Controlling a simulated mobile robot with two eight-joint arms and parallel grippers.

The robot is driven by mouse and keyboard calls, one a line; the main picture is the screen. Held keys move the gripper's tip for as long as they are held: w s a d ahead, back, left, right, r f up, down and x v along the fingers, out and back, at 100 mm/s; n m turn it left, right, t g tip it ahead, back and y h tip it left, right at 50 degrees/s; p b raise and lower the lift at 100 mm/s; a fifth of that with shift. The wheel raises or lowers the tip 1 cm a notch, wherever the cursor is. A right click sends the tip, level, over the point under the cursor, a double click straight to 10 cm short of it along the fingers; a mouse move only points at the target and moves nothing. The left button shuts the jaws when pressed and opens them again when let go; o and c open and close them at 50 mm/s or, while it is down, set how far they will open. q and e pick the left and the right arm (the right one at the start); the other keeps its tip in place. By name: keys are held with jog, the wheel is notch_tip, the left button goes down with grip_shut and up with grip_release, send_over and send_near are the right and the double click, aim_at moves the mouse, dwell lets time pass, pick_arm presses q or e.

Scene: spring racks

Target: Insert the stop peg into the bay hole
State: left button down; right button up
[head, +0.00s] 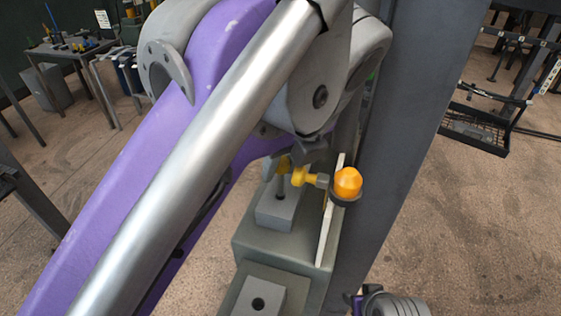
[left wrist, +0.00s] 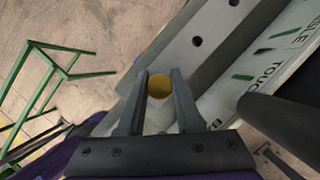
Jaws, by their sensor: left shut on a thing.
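My left gripper (head: 303,150) is above a small grey block (head: 277,212) on a grey-green machine base. A yellow-headed peg (head: 283,164) with a grey shaft is below its jaws. The shaft points down to the hole in the block; I cannot tell how far its tip is inside. In the left wrist view, the left gripper (left wrist: 158,92) has its two fingers shut on the round yellow head (left wrist: 160,86) of the peg. A nearer block (head: 258,297) has an open dark hole.
An orange dome (head: 348,182) in a dark collar and a yellow knob (head: 300,176) sit close right of the peg. A thick grey post (head: 410,140) rises just right. In the left wrist view, a grey bar (left wrist: 190,48) has dark holes, beside a lettered white panel (left wrist: 290,60).

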pick_arm(q)
jog(key=shift+f+b, duration=0.35)
jog(key=shift+f, duration=0.6)
pick_arm(e)
jog(key=shift+s+f, duration=0.3)
jog(key=shift+f, duration=0.3)
pick_arm(q)
jog(key=c, duration=0.5)
grip_release()
jog(key=p+v, duration=0.2)
jog(key=v, duration=0.8)
jog(key=shift+r, duration=0.4)
pick_arm(e)
jog(key=r, duration=0.1)
jog(key=w+r, duration=0.1)
jog(key=r, duration=0.1)
jog(key=shift+w+r, duration=0.1)
jog(key=shift+w, duration=0.25)
pick_arm(q)
jog(key=shift+s, duration=0.15)
pick_arm(e)
jog(key=shift+s, duration=0.1)
